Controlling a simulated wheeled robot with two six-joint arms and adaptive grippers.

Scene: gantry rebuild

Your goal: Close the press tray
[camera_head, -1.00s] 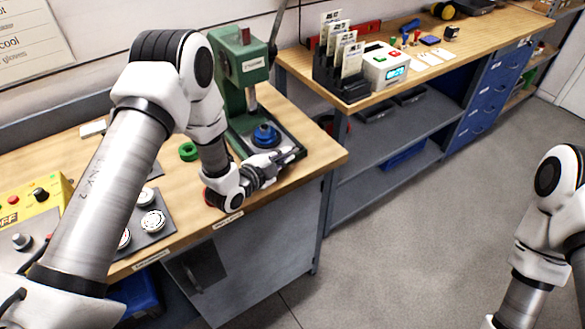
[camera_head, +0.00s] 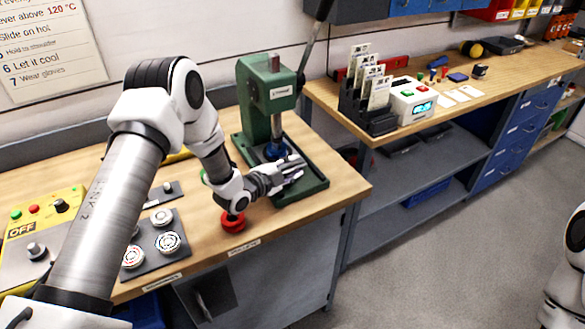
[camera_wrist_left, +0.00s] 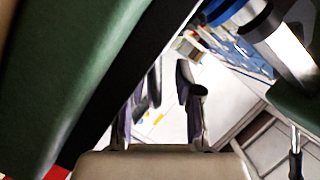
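The green press (camera_head: 284,92) stands on the wooden bench, its lever raised. Its dark tray (camera_head: 308,178) lies in the green base, partly hidden by my left gripper. A blue part (camera_head: 277,150) sits at the tray, below the ram. My left gripper (camera_head: 291,170) is low over the tray's front area; contact with it cannot be told. In the left wrist view its two fingers (camera_wrist_left: 170,85) stand apart with a clear gap and nothing between them. That view also shows the silver ram (camera_wrist_left: 284,48) and blue part (camera_wrist_left: 222,10). My right gripper is out of view.
A red round piece (camera_head: 233,222) sits on the bench below my left wrist. A dark plate with white discs (camera_head: 168,242) and a yellow control box (camera_head: 40,235) lie to the left. A second bench with a card rack (camera_head: 368,118) is to the right, beyond a gap.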

